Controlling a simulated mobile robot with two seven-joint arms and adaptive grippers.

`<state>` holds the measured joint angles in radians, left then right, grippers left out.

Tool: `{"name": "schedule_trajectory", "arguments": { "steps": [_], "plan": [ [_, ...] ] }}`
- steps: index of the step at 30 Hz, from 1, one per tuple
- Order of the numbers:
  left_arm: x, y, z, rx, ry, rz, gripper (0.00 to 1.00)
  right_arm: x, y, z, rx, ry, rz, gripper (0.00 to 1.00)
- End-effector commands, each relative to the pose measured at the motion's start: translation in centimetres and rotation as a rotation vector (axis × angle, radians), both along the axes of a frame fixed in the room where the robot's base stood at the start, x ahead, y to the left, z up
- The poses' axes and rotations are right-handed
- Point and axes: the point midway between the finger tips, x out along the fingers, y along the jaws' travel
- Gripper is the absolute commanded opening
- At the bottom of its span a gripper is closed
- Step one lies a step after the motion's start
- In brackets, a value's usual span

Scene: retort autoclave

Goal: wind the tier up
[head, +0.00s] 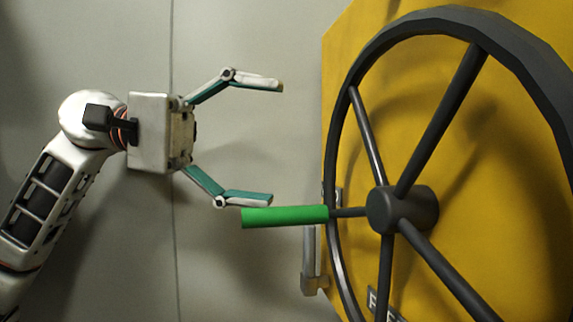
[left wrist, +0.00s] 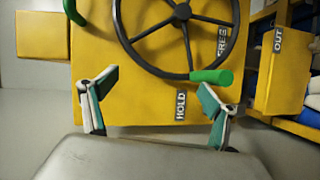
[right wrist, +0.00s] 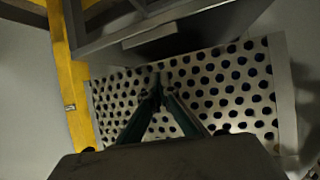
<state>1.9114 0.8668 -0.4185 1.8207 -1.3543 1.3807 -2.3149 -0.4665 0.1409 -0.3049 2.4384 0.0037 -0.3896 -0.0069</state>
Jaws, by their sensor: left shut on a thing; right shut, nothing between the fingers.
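A dark handwheel (head: 402,210) with spokes and a hub stands on a yellow panel. A green crank grip (head: 285,216) sticks out from it to the left; the wheel (left wrist: 180,12) and grip (left wrist: 210,77) also show in the left wrist view. My left gripper (head: 275,142) has its fingers wide apart with nothing visible between them. The grip lies at the lower fingertip, outside the gap; I cannot tell if they touch. My right gripper (right wrist: 157,85) has its fingertips together, empty, over a perforated metal plate (right wrist: 235,85). I cannot tell if this plate is the tier.
Labels FREE (left wrist: 222,41) and HOLD (left wrist: 181,105) are on the yellow panel; OUT (left wrist: 278,40) is on a yellow part at right. Another green handle (left wrist: 75,12) is at upper left. A dark grey frame (right wrist: 150,30) stands beyond the plate.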

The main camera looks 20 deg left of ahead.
Motion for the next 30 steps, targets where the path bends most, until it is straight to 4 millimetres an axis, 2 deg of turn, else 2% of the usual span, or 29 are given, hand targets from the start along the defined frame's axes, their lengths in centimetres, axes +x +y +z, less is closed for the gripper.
{"name": "schedule_trajectory", "arguments": {
  "steps": [1,3,9,21,30],
  "plan": [
    [-1.5,0.1,1.4,0.001,-0.018,-0.015,0.58,0.4,0.0,0.8,0.000,-0.016,0.000,0.00],
    [-1.5,0.4,1.3,0.003,-0.014,-0.016,0.33,0.4,0.0,0.8,0.002,-0.016,-0.002,0.00],
    [-1.4,1.5,0.7,0.007,-0.001,-0.016,0.33,0.2,0.0,0.5,0.002,-0.009,0.000,0.00],
    [-2.0,3.6,1.1,0.008,0.005,-0.016,0.33,0.3,0.0,0.7,0.000,-0.012,0.000,0.00],
    [-2.2,4.2,1.1,0.010,0.005,-0.017,0.33,0.3,0.0,0.7,0.000,-0.013,0.000,0.00]
  ]
}}
